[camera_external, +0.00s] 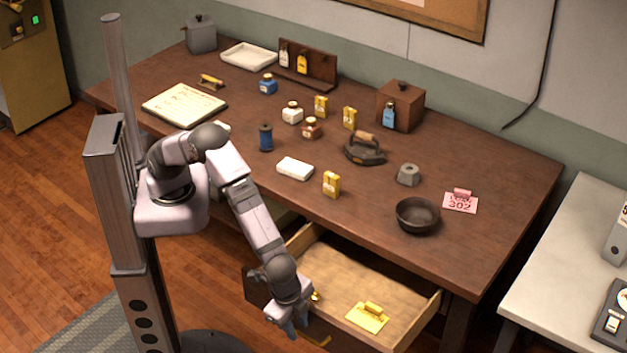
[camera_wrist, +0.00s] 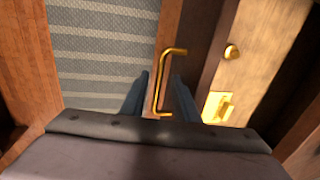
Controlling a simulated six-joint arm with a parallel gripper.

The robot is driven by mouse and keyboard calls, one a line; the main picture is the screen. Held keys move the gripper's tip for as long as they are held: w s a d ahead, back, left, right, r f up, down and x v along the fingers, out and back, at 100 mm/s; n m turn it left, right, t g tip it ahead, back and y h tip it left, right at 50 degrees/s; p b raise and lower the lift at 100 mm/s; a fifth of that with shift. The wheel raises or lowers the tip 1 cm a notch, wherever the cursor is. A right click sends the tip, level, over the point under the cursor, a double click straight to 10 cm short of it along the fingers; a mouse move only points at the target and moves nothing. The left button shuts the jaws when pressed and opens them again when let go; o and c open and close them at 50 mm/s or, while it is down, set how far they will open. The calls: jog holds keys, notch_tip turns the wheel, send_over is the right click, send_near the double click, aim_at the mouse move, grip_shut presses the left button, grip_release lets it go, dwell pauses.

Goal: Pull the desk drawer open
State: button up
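The desk drawer (camera_external: 335,262) stands pulled out from the front of the wooden desk (camera_external: 460,262), its inside showing. Its brass handle (camera_external: 318,341) is partly hidden by my gripper in the external view. In the wrist view the handle (camera_wrist: 162,82) is a bent bar on the dark drawer front (camera_wrist: 192,62). My gripper (camera_external: 295,326) is low at the drawer front. In the wrist view its two blue fingers (camera_wrist: 160,88) are apart, with the handle showing between them and no clear contact on either side.
A yellow card with a clip (camera_external: 366,318) lies in the drawer; a small brass piece (camera_external: 315,296) shows near its front. A black bowl (camera_external: 418,215), an iron (camera_external: 365,152) and several small boxes and bottles stand on the desktop. A pale side table (camera_external: 567,260) is at right.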

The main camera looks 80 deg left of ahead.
notch_tip(320, 180, up, 7)
jog(key=d+b, duration=0.1)
jog(key=shift+s, duration=0.45)
jog(key=w+a+r+n+g+p, duration=0.1)
jog(key=w+a+r+n, duration=0.15)
jog(key=a, duration=0.75)
jog(key=w+a+r+n+p, duration=0.1)
jog(key=a+r+n, duration=0.15)
jog(key=a, duration=0.85)
jog(key=s+a+r+n+p, duration=0.1)
jog(key=s+a+n, duration=0.1)
jog(key=s+a, duration=0.3)
jog(key=s+a+r+n+h+p, duration=0.1)
jog(key=s+a, duration=0.4)
jog(key=a, duration=0.6)
jog(key=shift+s+n+g+h, duration=0.15)
jog(key=shift+n+g+h, duration=0.15)
jog(key=shift+n, duration=0.1)
